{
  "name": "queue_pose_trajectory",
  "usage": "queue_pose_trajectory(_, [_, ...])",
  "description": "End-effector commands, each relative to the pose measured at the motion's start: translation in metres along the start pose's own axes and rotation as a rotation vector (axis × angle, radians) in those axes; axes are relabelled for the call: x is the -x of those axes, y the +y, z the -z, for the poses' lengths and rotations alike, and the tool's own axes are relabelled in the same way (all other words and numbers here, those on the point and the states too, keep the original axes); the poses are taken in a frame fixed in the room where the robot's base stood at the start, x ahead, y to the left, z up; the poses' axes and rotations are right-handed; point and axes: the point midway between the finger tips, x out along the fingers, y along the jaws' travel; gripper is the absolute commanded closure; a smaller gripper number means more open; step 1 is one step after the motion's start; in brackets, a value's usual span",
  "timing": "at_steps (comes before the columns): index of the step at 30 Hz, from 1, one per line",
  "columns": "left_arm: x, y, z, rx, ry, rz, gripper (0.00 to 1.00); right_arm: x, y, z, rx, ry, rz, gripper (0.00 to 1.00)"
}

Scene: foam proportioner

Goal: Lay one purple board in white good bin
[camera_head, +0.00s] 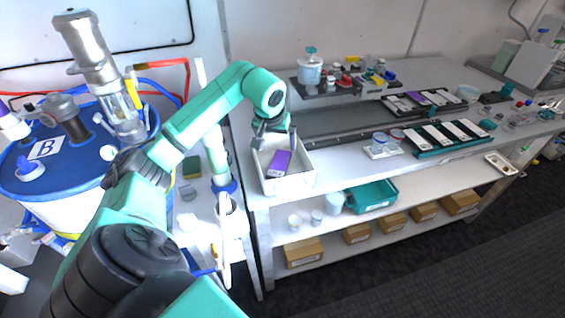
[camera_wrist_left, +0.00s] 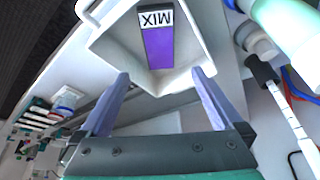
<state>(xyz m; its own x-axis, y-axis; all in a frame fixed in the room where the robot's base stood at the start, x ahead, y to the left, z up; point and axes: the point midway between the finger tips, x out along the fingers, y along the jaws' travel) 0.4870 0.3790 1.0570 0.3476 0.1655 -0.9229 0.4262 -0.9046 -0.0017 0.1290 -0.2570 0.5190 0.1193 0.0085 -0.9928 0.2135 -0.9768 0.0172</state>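A purple board (camera_head: 279,163) with a white end marked MIX lies in the white bin (camera_head: 292,184) at the left end of the bench. In the left wrist view the purple board (camera_wrist_left: 158,42) lies on the floor of the white bin (camera_wrist_left: 116,46). My left gripper (camera_head: 273,139) is over the back part of the bin, above the board. In the left wrist view the two fingers (camera_wrist_left: 158,92) are apart, with nothing between them. Another purple board (camera_head: 433,98) lies among white ones on a rack towards the back. My right gripper does not show.
A blue drum (camera_head: 75,165) with a metal pump stands at the left. A dark conveyor track (camera_head: 340,122) runs along the bench. A green rack of white boards (camera_head: 447,136) stands at the right. A teal bin (camera_head: 371,195) and several cardboard boxes are on lower shelves.

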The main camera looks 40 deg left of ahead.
Motion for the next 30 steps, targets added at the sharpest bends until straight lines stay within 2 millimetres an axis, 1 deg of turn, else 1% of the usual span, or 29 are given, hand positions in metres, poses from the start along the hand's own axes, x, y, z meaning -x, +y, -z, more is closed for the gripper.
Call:
queue_pose_trajectory(4, [0.0, 0.0, 0.0, 0.0, 0.0, 0.0, 0.0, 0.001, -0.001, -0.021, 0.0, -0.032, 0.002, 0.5])
queue_pose_trajectory(6, [0.002, 0.0, 0.0, 0.0, 0.001, 0.001, 0.0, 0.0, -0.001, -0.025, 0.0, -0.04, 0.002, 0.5])
queue_pose_trajectory(8, [0.007, -0.001, 0.001, -0.001, 0.003, 0.002, 0.0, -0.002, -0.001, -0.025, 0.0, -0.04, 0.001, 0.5])
queue_pose_trajectory(11, [0.025, -0.001, 0.001, 0.0, 0.007, 0.002, 0.0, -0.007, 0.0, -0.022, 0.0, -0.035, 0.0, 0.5])
queue_pose_trajectory(14, [0.054, -0.001, 0.001, 0.0, 0.011, 0.0, 0.0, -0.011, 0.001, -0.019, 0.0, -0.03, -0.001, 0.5])
queue_pose_trajectory(18, [0.099, -0.001, 0.0, 0.0, 0.011, -0.002, 0.0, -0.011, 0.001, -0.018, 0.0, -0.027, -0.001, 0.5])
queue_pose_trajectory(21, [0.125, -0.002, -0.001, 0.002, 0.009, -0.002, 0.0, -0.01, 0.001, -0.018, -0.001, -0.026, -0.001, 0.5])
queue_pose_trajectory(24, [0.141, -0.001, -0.001, 0.001, 0.006, -0.003, 0.0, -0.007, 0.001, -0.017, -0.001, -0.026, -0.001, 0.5])
queue_pose_trajectory(25, [0.144, -0.001, -0.002, 0.001, 0.005, -0.002, 0.0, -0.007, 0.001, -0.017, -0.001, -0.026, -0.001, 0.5])
queue_pose_trajectory(27, [0.148, -0.002, -0.002, 0.0, 0.004, -0.001, 0.0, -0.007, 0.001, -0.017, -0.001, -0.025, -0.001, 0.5])
queue_pose_trajectory(30, [0.149, -0.002, -0.003, 0.0, 0.003, -0.001, 0.0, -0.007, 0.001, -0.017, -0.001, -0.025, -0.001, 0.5])
